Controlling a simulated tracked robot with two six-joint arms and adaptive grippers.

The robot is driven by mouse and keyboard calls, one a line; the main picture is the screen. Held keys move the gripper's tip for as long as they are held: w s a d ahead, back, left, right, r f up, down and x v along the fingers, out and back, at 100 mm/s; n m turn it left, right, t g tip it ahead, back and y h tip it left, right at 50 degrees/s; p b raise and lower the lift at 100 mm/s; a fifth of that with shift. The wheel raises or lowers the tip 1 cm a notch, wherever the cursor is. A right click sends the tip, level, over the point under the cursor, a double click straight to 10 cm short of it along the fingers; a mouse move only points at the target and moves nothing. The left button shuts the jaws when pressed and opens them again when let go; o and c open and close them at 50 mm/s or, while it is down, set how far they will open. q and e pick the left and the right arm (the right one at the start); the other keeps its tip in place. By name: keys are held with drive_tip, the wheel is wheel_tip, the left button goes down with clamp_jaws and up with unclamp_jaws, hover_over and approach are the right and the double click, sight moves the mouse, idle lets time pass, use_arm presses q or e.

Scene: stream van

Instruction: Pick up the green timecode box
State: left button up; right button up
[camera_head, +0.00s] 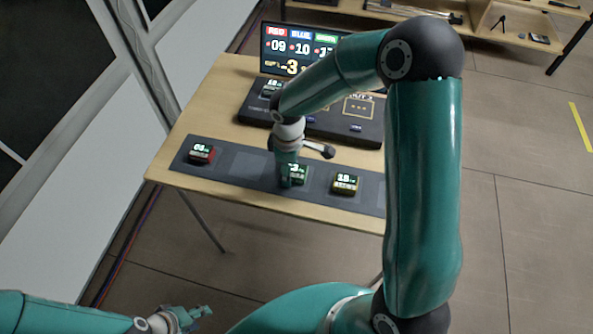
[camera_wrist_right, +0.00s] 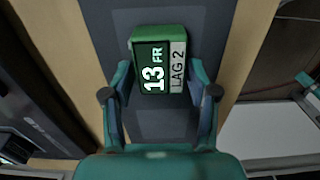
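The green timecode box (camera_head: 298,174) sits on the dark mat (camera_head: 240,160) on the wooden table, partly hidden by my right gripper (camera_head: 287,178). In the right wrist view the green box (camera_wrist_right: 158,62) shows its label, reading "13 FR" and "LAG 2". My right gripper's fingers (camera_wrist_right: 160,80) are spread on either side of the box, with a narrow gap seen at each side. My left gripper (camera_head: 188,316) is low at the bottom left, away from the table; its fingers are too small to judge.
A red box (camera_head: 201,153) lies left on the mat and a yellow box (camera_head: 345,183) lies to the right. Behind are a dark console (camera_head: 330,125) and a screen (camera_head: 290,50). My right arm hides the table's right part.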

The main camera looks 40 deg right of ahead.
drive_tip(key=c, duration=0.8)
drive_tip(key=shift+r, duration=0.15)
